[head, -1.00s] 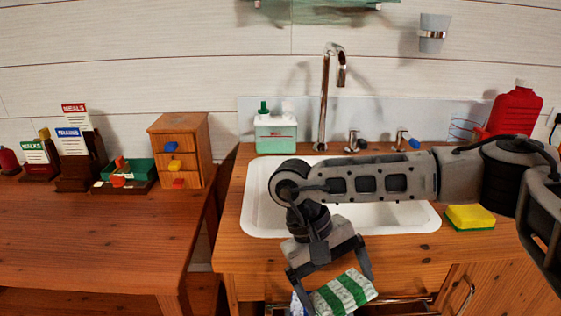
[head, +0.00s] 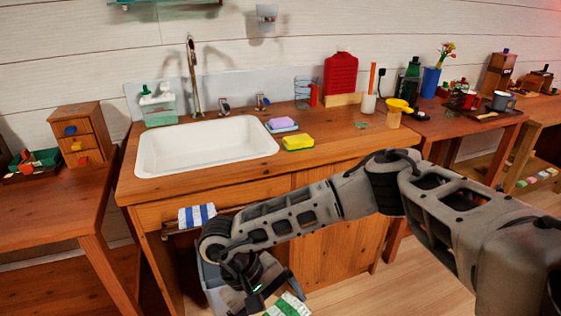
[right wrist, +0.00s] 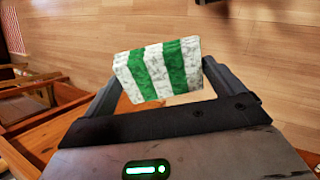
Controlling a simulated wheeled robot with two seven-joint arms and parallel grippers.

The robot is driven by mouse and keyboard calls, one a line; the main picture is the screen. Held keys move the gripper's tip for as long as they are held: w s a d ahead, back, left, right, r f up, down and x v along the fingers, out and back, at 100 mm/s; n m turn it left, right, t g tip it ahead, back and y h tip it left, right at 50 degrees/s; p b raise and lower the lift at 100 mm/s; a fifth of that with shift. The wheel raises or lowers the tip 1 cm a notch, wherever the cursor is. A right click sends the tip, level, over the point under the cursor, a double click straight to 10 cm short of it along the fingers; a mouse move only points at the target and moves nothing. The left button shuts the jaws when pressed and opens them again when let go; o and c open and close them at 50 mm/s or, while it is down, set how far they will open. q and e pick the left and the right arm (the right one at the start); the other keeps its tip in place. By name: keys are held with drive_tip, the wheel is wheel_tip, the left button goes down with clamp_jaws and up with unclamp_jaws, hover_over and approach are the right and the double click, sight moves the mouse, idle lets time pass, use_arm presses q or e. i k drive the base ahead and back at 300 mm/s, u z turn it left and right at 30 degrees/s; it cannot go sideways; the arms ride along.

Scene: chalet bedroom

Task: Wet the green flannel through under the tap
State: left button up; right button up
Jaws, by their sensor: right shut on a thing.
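The green flannel is a folded cloth with green and white stripes (right wrist: 160,72); its top edge also shows at the bottom of the head view (head: 288,304). My right gripper (right wrist: 160,90) is shut on it and holds it clear of the surfaces, low in front of the sink cabinet. The tall curved chrome tap (head: 193,80) stands behind the white sink (head: 205,150), with two chrome handles (head: 224,104) to its right. I see no water running. The flannel is well below and in front of the basin. My left gripper is not in view.
A yellow sponge (head: 298,142) and a purple-and-blue stack (head: 281,124) lie right of the sink. A soap bottle (head: 158,106) stands behind it. The basin is clear.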

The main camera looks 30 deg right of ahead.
sight(259, 96)
drive_tip(key=z, duration=2.65)
drive_tip(key=i, duration=1.85)
drive_tip(key=u, duration=0.15)
